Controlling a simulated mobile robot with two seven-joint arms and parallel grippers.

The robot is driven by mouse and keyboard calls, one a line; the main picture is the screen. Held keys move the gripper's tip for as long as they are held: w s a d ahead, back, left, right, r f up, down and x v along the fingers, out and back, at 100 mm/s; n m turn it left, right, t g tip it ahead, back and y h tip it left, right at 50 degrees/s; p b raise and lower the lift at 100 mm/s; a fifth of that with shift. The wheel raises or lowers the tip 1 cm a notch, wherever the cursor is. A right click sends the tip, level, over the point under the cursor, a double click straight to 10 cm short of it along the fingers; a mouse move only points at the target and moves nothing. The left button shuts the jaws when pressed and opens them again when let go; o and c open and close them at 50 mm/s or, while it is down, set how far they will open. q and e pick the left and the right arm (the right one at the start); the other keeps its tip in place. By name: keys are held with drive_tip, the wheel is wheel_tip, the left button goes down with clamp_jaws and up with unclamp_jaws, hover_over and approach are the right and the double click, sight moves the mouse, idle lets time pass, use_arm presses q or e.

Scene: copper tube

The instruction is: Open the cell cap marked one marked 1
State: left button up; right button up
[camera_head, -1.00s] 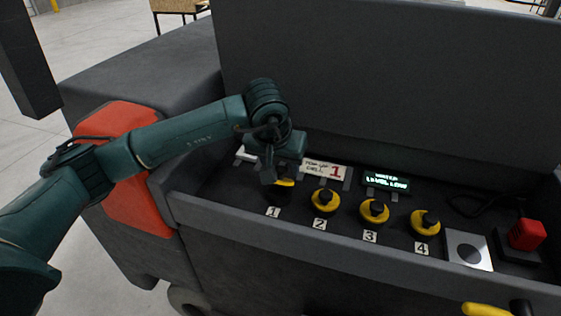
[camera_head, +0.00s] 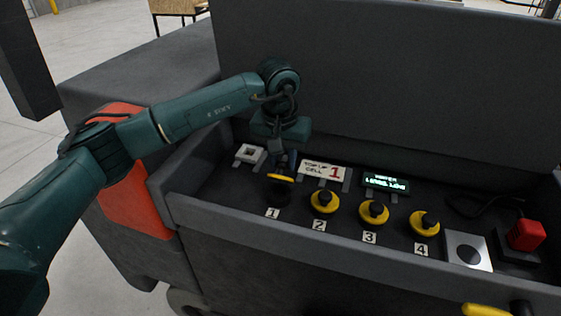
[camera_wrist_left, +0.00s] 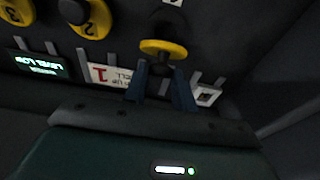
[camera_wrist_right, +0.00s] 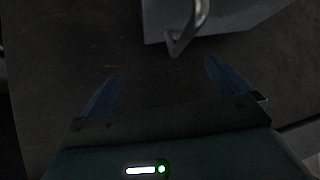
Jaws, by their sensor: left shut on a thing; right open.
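The cap of cell 1 (camera_head: 281,178) is a yellow disc, tilted up with its rim nearly edge-on, above the dark spot behind the label 1 (camera_head: 273,213). My left gripper (camera_head: 285,165) is shut on this cap; in the left wrist view its two blue fingers (camera_wrist_left: 161,83) stand either side of the dark knob under the yellow cap (camera_wrist_left: 163,47). Whether the cap still touches its seat cannot be told. My right gripper (camera_wrist_right: 160,88) is open and empty in the right wrist view.
Yellow caps 2 (camera_head: 323,202), 3 (camera_head: 374,213) and 4 (camera_head: 424,223) sit in a row to the right. Behind are a card reading 1 (camera_head: 325,171) and a green display (camera_head: 386,182). A red block (camera_head: 526,234) stands at right. Raised tray walls surround them.

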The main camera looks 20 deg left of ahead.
use_arm(q)
drive_tip(key=shift+w+g, duration=0.95)
drive_tip(key=shift+g, duration=0.55)
drive_tip(key=o, duration=1)
drive_tip(key=shift+c, duration=0.2)
wheel_tip(320, 180, up, 13)
drive_tip(key=w+b, duration=0.1)
drive_tip(key=b, duration=0.1)
drive_tip(key=shift+w, duration=0.2)
drive_tip(key=shift+c, duration=0.5)
